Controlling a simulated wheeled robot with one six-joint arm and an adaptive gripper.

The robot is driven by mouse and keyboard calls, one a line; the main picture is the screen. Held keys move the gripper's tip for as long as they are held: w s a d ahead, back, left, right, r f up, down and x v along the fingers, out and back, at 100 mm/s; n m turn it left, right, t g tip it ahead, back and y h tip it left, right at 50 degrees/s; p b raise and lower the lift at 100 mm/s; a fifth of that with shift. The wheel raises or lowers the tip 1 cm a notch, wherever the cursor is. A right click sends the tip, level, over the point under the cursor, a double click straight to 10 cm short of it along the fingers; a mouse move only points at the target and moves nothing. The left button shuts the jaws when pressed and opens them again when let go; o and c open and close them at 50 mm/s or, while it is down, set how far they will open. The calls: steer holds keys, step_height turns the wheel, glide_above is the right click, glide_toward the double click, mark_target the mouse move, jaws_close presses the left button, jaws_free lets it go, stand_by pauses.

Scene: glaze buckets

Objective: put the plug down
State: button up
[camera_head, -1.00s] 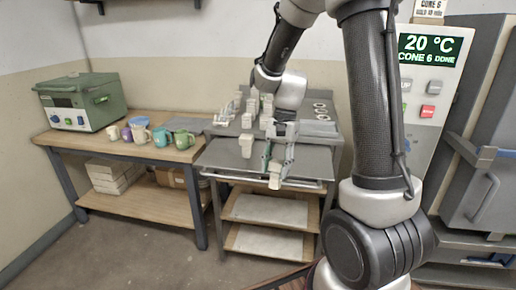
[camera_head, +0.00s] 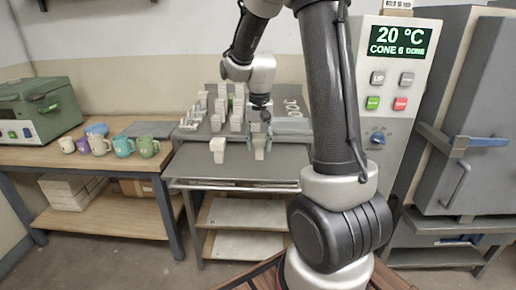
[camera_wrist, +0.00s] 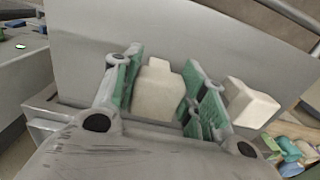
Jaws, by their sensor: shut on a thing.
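The held plug, a small off-white block with a narrower stepped end (camera_wrist: 159,90), is between the green-padded fingers of my gripper (camera_wrist: 160,85) in the wrist view. In the head view my gripper (camera_head: 259,138) points down over the grey table (camera_head: 195,166), with the plug (camera_head: 260,153) at its tips. I cannot tell whether the plug touches the tabletop. A second similar plug (camera_head: 217,146) stands on the table to the left of it; it also shows in the wrist view (camera_wrist: 251,103), right of my gripper and apart from it.
Several pale pieces (camera_head: 221,105) stand in rows on the raised rear part. Mugs (camera_head: 123,146) and a green machine (camera_head: 40,112) are on the wooden bench at left. A kiln (camera_head: 468,110) with a control panel (camera_head: 392,95) is at right. The table front is clear.

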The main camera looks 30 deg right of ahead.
steer(key=shift+f, duration=1.05)
steer(key=o, duration=1.1)
steer(key=shift+c, duration=0.2)
steer(key=shift+r, duration=0.1)
step_height(320, 180, up, 11)
steer(key=shift+r, duration=0.2)
steer(key=s+a+r+n+t, duration=0.2)
steer(key=s+n, duration=0.1)
steer(key=s, duration=0.8)
steer(key=s+a+r+n+t, duration=0.2)
steer(key=s+n, duration=0.1)
steer(key=s, duration=0.8)
steer(key=shift+r+n, duration=0.3)
steer(key=shift+n, duration=0.1)
steer(key=shift+a, duration=0.1)
